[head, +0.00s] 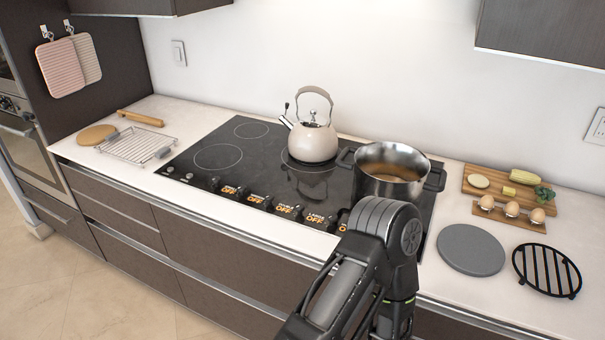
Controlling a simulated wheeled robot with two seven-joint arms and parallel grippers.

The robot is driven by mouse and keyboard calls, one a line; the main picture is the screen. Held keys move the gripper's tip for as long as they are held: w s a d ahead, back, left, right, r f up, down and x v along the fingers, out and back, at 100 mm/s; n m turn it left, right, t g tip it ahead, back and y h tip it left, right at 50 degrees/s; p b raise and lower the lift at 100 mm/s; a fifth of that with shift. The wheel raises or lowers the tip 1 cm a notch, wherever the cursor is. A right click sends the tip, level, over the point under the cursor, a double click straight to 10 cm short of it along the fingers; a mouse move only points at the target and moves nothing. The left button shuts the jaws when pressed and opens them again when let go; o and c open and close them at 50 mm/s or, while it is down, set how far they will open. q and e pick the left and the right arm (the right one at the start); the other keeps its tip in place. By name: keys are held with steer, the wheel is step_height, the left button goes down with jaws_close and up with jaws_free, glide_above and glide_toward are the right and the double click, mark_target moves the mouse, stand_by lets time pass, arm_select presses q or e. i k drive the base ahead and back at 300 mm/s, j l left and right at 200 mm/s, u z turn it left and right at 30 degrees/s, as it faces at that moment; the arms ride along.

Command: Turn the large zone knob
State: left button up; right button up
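The black glass cooktop (262,163) is set into the white counter. A row of small dark knobs lies along its front edge, with orange OFF labels beside them. One label (316,219) seems to read LARGE above OFF. The dark knob next to it is small and hard to make out, and I cannot tell its turn. My dark jointed arm rises from the bottom, right of centre, and bends in front of the cooktop's right front corner. It covers the right end of the label row. Neither of my grippers shows.
A steel pot (391,172) and a cream kettle (313,138) stand on the cooktop. On the right are a grey round mat (470,250), a black round rack (547,271) and an egg holder (509,217). A wire rack (137,146) lies at left.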

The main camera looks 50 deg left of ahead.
mark_target(300, 207)
steer(key=u, duration=1.7)
steer(key=i+l+u, duration=0.1)
steer(key=u, duration=0.15)
steer(key=i+l, duration=0.1)
steer(key=i, duration=0.2)
steer(key=i+l, duration=0.1)
steer(key=i, duration=0.2)
